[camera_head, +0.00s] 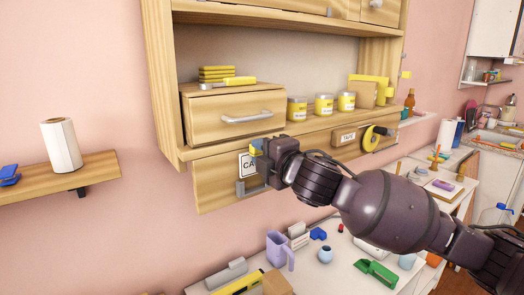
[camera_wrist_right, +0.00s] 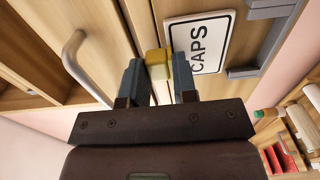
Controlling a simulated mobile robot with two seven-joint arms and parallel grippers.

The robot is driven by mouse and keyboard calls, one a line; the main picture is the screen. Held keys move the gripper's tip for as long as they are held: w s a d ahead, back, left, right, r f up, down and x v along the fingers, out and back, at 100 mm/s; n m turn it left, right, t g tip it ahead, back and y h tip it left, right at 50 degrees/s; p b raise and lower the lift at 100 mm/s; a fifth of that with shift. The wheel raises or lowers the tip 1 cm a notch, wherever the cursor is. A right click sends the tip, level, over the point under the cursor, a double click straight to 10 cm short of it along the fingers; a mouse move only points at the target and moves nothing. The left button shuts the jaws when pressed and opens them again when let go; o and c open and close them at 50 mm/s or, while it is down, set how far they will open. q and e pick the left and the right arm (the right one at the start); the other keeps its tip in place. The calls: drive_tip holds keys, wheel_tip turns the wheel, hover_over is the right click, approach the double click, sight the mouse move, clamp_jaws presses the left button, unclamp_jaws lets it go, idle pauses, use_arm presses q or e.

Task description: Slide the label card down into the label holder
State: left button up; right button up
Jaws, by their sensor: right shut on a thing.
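The label card (camera_wrist_right: 202,42) is white with a dark border and reads "CAPS". In the head view the card (camera_head: 245,165) is partly hidden by my right gripper (camera_head: 260,152). My right gripper is shut on the yellow tab (camera_wrist_right: 156,62) at the card's upper edge, and the card lies close to the drawer front. The grey label holder (camera_head: 241,188) is on the drawer front just below the card. It also shows in the wrist view (camera_wrist_right: 243,72), beside the card's lower edge. I cannot tell whether that edge is inside the holder. My left gripper is out of view.
A drawer with a grey handle (camera_head: 250,117) is above the card. Yellow-labelled jars (camera_head: 324,104) stand on the shelf. A tape roll (camera_head: 370,138) hangs to the right, near a "TAPE" label (camera_head: 347,137). A cluttered white worktop (camera_head: 337,266) lies below.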

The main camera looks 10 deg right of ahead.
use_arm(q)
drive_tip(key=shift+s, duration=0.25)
use_arm(e)
drive_tip(key=shift+f, duration=0.1)
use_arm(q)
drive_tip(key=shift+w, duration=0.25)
use_arm(e)
drive_tip(key=shift+f, duration=0.55)
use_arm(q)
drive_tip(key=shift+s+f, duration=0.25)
use_arm(e)
drive_tip(key=shift+f, duration=0.35)
drive_tip(key=shift+f, duration=0.3)
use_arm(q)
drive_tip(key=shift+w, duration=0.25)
use_arm(e)
drive_tip(key=shift+f, duration=0.15)
idle(0.6)
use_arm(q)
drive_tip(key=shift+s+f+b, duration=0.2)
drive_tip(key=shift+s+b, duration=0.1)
use_arm(e)
drive_tip(key=shift+f, duration=0.45)
